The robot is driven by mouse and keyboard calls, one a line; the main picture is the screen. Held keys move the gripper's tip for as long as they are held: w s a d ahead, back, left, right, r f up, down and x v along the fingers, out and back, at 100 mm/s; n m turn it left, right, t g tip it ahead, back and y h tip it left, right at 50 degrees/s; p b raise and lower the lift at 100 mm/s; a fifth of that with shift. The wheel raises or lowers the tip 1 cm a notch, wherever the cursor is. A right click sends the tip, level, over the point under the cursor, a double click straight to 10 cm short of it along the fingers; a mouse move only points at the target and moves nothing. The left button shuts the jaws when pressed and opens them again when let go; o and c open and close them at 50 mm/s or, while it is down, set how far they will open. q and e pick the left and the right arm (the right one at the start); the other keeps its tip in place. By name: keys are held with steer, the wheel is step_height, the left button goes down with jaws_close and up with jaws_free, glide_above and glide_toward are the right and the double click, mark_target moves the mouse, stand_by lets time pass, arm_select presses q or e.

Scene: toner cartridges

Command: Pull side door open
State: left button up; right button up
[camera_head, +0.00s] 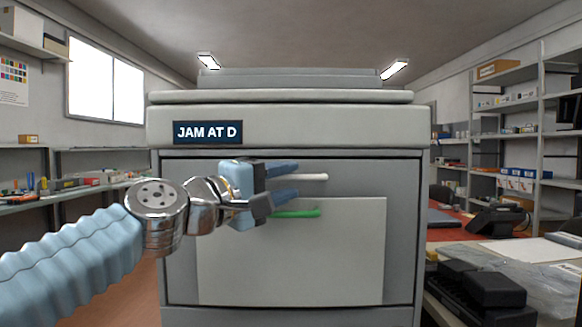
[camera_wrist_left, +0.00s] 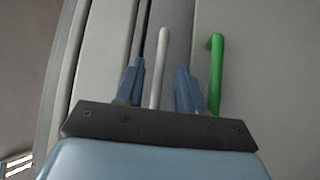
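The grey printer (camera_head: 290,128) stands ahead with a sign (camera_head: 208,132) reading "JAM AT D". A light panel (camera_head: 295,265) is set in its darker front. A white bar handle (camera_head: 314,177) and, below it, a green handle (camera_head: 305,213) stick out near the panel's top edge. I cannot tell which part is the side door. My left gripper (camera_head: 290,181) is open at the white handle, one finger on each side. In the left wrist view the white handle (camera_wrist_left: 161,60) lies between the fingers (camera_wrist_left: 160,85) with gaps. The green handle (camera_wrist_left: 215,70) is outside them. My right gripper is not in view.
A workbench (camera_head: 550,285) with black boxes (camera_head: 495,289) stands close on the right. Shelves (camera_head: 505,130) line the right wall. A long shelf with small items (camera_head: 60,185) runs along the left wall. Some floor (camera_head: 130,285) shows at the lower left.

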arm_select(q)
steer(key=shift+x, duration=0.9)
steer(key=shift+c, duration=0.5)
jaws_close()
